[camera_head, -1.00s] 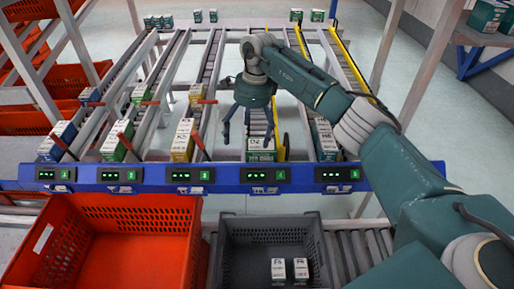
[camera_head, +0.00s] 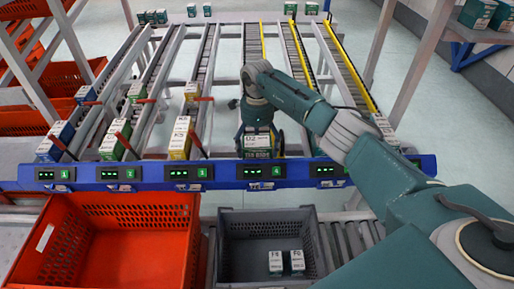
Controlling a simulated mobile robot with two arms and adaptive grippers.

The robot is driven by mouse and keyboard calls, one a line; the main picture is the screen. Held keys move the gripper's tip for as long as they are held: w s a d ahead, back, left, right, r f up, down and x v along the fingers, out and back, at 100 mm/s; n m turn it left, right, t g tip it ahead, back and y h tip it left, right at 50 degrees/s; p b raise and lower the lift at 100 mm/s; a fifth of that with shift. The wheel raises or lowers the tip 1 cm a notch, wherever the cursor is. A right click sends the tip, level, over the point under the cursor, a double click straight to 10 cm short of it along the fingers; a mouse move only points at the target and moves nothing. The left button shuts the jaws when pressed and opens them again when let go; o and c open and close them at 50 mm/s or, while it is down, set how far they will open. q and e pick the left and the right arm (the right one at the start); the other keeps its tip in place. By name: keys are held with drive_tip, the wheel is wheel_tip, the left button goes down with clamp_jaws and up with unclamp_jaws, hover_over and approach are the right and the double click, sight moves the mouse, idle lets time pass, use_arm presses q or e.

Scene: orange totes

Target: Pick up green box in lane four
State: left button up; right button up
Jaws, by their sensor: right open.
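The green box (camera_head: 258,152), with a white top marked D2, sits at the front end of lane four, just behind the blue display rail. My right gripper (camera_head: 259,137) points down directly over it. The gripper is open, with dark fingers showing at the box's left and right sides. I cannot tell whether the fingers touch the box. The gripper and wrist hide part of the lane behind the box. My left gripper is not in view.
The blue rail (camera_head: 215,175) with green displays runs across the lane fronts. An empty orange tote (camera_head: 105,240) and a grey tote (camera_head: 262,226) holding two small boxes stand in front. Other boxes, such as a yellow one (camera_head: 180,143), stand in lanes to the left.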

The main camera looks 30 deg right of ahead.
drive_tip(key=shift+f, duration=0.15)
drive_tip(key=shift+c, duration=0.3)
drive_tip(key=c, duration=1.3)
drive_tip(key=shift+c, duration=0.3)
